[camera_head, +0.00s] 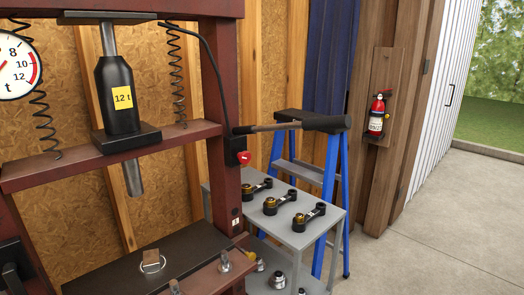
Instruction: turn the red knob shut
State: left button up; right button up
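The red knob (244,157) sits low on a small black valve block (236,148) on the right upright of a dark red press frame (224,120). Its front faces me, and a pale mark shows on it. I cannot tell from its look whether it is open or shut. A long pump lever (290,126) with a thick black grip sticks out to the right just above the knob. Neither of my grippers is in view, and nothing touches the knob.
A black 12 t jack (118,95) hangs in the press above a dark bed (165,262). A grey cart (318,232) with several black parts stands close right of the upright. A blue stepladder (330,180) is behind it. Concrete floor (430,240) is clear at right.

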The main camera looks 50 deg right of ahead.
aim_at(245, 156)
jog(key=z, duration=1.45)
